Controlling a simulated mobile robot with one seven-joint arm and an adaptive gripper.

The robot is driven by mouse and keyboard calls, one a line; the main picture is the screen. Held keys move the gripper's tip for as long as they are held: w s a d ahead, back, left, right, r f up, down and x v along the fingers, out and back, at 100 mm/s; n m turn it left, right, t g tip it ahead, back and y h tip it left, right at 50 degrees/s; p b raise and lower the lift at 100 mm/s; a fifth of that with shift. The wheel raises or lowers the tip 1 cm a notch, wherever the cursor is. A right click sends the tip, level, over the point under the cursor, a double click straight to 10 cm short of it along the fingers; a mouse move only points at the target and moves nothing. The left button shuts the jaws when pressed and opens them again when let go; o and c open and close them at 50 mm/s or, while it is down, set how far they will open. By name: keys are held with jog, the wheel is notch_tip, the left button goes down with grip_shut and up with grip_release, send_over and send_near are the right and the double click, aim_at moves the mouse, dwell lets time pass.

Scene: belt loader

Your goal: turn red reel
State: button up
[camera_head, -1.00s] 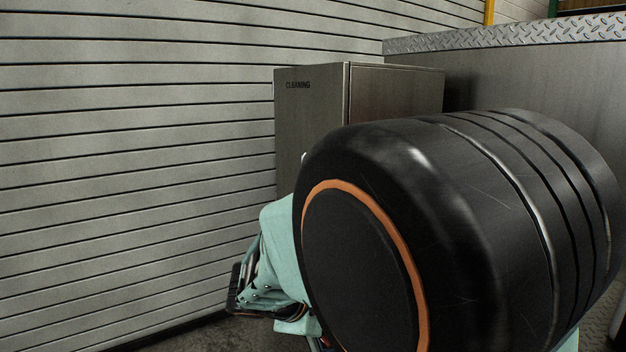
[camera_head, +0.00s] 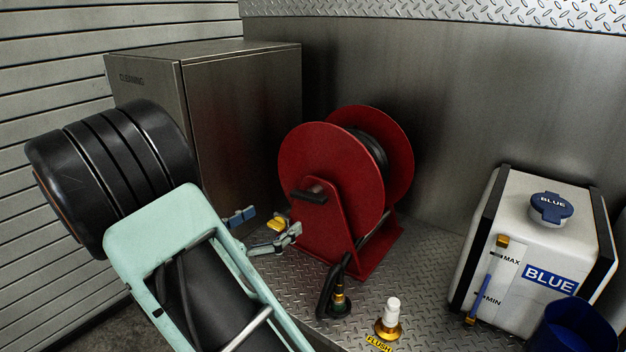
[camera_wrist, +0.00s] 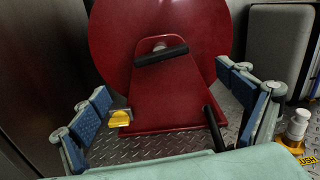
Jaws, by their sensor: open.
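The red reel (camera_head: 328,160) stands on the tread-plate floor in the middle of the head view, with black hose (camera_head: 371,152) wound between its two discs. Its black crank handle (camera_head: 309,195) sticks out from the front disc. In the wrist view the red reel (camera_wrist: 118,50) fills the middle, and the handle (camera_wrist: 161,54) lies slightly tilted across it. My gripper (camera_head: 266,226) is open and empty, in front of the reel's base at its left. In the wrist view its blue-padded fingers (camera_wrist: 168,100) are spread wide, with the handle beyond them and apart from them.
A yellow knob (camera_head: 277,222) sits low near the fingers. A white flush fitting (camera_head: 390,318) and the hose end (camera_head: 339,299) stand in front of the reel. A white BLUE tank (camera_head: 532,245) and a blue bucket (camera_head: 575,330) are at right. A metal cabinet (camera_head: 235,120) stands behind left.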

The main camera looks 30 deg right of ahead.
aim_at(304, 197)
jog(key=x, duration=0.3)
jog(key=p+x, duration=0.1)
jog(key=x, duration=0.7)
jog(key=shift+r+p, duration=0.3)
jog(key=shift+p, duration=0.05)
jog(key=c, duration=1.7)
jog(key=shift+f+b, duration=0.15)
jog(key=shift+b, duration=0.35)
